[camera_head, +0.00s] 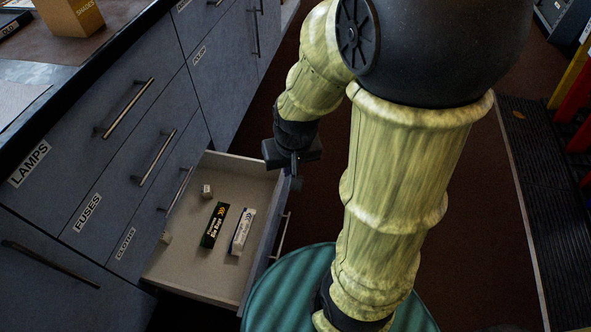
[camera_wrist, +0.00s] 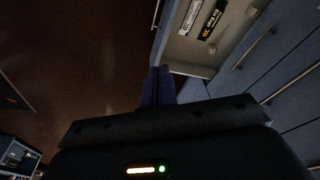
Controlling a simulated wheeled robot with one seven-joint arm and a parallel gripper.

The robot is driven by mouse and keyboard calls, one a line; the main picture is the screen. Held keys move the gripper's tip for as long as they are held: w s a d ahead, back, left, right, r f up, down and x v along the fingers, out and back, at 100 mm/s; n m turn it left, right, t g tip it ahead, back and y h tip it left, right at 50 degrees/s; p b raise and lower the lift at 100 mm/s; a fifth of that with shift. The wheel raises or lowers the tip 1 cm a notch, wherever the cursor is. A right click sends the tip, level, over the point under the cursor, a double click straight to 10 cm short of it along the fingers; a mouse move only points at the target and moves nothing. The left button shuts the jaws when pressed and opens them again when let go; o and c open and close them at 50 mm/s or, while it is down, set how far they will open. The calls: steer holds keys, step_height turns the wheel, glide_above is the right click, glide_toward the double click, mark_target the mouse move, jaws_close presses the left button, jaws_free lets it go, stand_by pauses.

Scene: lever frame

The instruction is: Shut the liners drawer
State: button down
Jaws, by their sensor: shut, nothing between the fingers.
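One drawer stands pulled out (camera_head: 262,258) at the bottom of the stack below the drawers labelled LAMPS and FUSES. Its front faces right, so any label on it is hidden from me. A bar handle (camera_head: 280,238) shows on that front. My gripper (camera_head: 296,180) is shut and empty, at the far end of the drawer front near its top edge. I cannot tell if it touches. In the wrist view my closed fingers (camera_wrist: 157,86) point toward the corner of the open drawer (camera_wrist: 184,68).
The drawer holds a dark green box (camera_head: 215,225), a white box (camera_head: 243,231) and small pale blocks (camera_head: 206,190). The closed drawers have bar handles (camera_head: 125,108) that stick out. A countertop (camera_head: 60,60) is above. Dark floor lies right of the drawer.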

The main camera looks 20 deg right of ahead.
steer(key=w+d+f+m+t+y, duration=0.1)
steer(key=w+d+f+m+y, duration=0.1)
steer(key=w+d+f+m, duration=0.3)
steer(key=w+d+f+m+t+y, duration=0.1)
steer(key=w+d+f+m+y, duration=0.1)
steer(key=w+d+f+m, duration=0.3)
steer(key=w+d+f+m+t+y, duration=0.1)
steer(key=w+d+f+m+y, duration=0.2)
steer(key=d+f+m, duration=0.6)
step_height(320, 180, down, 8)
steer(key=w+m, duration=0.2)
steer(key=m, duration=0.3)
steer(key=shift+d+f, duration=0.15)
steer(key=shift+f, duration=0.05)
steer(key=w+a+r+b+x, duration=0.1)
steer(key=b+x, duration=0.4)
steer(key=x, duration=0.8)
steer(key=shift+a+r+b, duration=0.3)
steer(key=shift+a+r, duration=0.05)
steer(key=shift+r, duration=0.25)
steer(key=shift+w, duration=0.25)
